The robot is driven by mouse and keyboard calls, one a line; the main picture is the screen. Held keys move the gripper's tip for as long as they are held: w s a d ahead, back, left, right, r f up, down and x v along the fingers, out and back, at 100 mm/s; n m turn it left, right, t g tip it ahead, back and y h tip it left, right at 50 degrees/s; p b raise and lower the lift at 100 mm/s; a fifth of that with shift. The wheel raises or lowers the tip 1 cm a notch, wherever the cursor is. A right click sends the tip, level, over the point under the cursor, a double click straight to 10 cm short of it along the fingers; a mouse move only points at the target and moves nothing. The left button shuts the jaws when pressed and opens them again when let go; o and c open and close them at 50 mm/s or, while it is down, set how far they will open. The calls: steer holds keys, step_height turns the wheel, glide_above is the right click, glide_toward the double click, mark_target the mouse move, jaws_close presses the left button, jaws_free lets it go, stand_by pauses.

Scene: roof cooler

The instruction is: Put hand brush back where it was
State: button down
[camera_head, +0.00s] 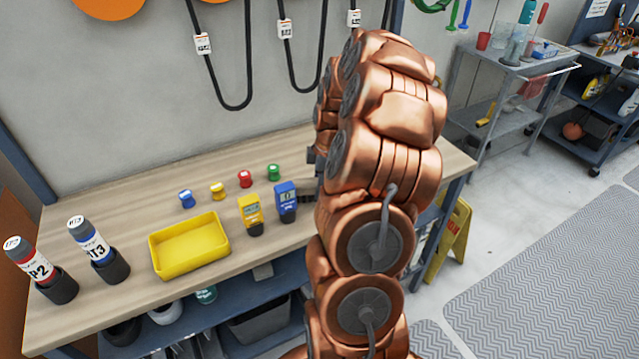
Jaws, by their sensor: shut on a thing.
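My copper-coloured arm fills the middle of the view and hides most of what is behind it. Only a small dark part of my gripper (311,160) shows at the arm's left edge, above the right part of the workbench. It is shut on a mostly hidden thing. A dark piece (306,196) shows just below it, beside the blue meter (287,202); I cannot tell whether this is the hand brush. No hand brush can be clearly made out elsewhere. The wooden workbench (130,208) runs along the wall.
A yellow tray (190,262), a yellow meter (250,217), several small coloured pieces and two labelled cylinders (98,252) stand on the bench. Black cables (248,60) hang above. A grey cart (505,75) and a yellow floor sign (452,240) stand to the right.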

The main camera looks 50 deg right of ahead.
steer(key=shift+f, duration=0.15)
steer(key=c, duration=0.7)
jaws_free()
steer(key=shift+o, duration=0.2)
step_height(320, 180, up, 12)
steer(key=s+d+b, duration=0.1)
steer(key=b, duration=0.2)
steer(key=shift+d, duration=0.2)
